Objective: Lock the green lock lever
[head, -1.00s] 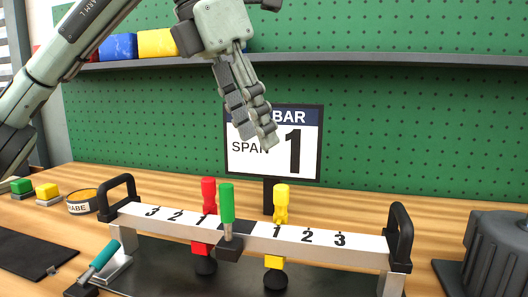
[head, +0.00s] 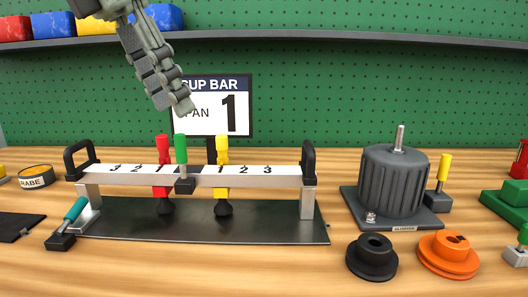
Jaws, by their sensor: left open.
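The green lock lever (head: 181,149) stands upright at the middle of the white numbered bar (head: 120,170), on a dark block (head: 185,186). A red clamp handle (head: 162,150) stands just left of it, and a yellow one (head: 222,152) stands to its right. My left gripper (head: 186,107) hangs in the air, its fingers pointing down and right. In the picture its tips are just above the green lever, apart from it, and overlap the sign behind. It is open and holds nothing. My right gripper is out of view.
A teal-handled clamp (head: 75,210) sits at the bar's left end. A sign (head: 236,115) reading SPAN 1 stands behind. A dark ribbed drum (head: 392,185), a black knob (head: 371,256) and an orange wheel (head: 447,254) stand to the right.

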